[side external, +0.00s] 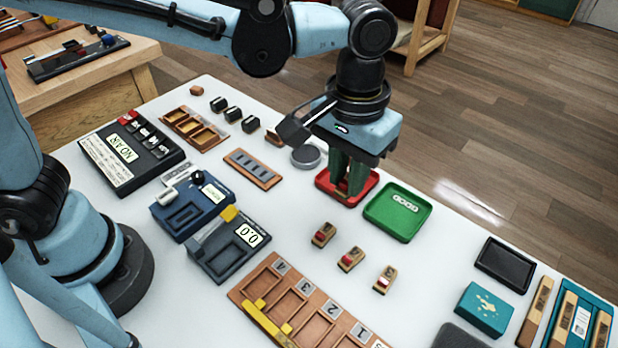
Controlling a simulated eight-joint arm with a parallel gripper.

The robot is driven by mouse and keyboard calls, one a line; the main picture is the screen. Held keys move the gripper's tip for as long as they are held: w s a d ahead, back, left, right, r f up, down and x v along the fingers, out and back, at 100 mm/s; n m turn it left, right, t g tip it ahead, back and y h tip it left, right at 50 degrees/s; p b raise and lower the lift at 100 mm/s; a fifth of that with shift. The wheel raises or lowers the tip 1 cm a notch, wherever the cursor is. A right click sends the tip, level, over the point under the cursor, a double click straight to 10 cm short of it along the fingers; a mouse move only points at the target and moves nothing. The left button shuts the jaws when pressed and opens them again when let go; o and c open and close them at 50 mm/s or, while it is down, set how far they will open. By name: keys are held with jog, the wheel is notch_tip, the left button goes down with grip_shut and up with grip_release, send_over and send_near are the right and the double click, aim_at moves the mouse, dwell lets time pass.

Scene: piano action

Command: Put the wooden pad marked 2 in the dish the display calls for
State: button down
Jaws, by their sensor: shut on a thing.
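My gripper (347,182) points down over the red dish (325,186), with its green fingers inside the dish's outline. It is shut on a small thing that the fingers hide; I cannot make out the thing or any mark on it. The green dish (398,212) is just right of the red one and bears small lettering, perhaps "GOOD". Three small wooden blocks with red and white tops (322,235) (350,258) (385,279) stand in front of the dishes; their marks are too small to read. A display (122,149) on a black panel seems to read "NO AIR".
A blue gauge (245,240) reads "0.0", beside a dark blue device (190,205). A numbered wooden rack (310,308) lies in front. A round grey disc (306,156) sits close left of the gripper. A black tray (503,264) and teal box (484,309) stand at right.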

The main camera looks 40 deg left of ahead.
jog(key=shift+w+d+f, duration=0.1)
jog(key=shift+w+f, duration=0.25)
jog(key=shift+w, duration=0.25)
jog(key=w+a+f, duration=0.2)
jog(key=w, duration=0.1)
jog(key=w+a+f, duration=0.4)
jog(key=w, duration=0.1)
jog(key=shift+w+a+f, duration=0.3)
jog(key=shift+w+a, duration=0.05)
jog(key=shift+w+f, duration=0.1)
jog(key=shift+f, duration=2)
jog(key=shift+f, duration=0.2)
jog(key=c, duration=1)
grip_release()
jog(key=shift+r, duration=0.2)
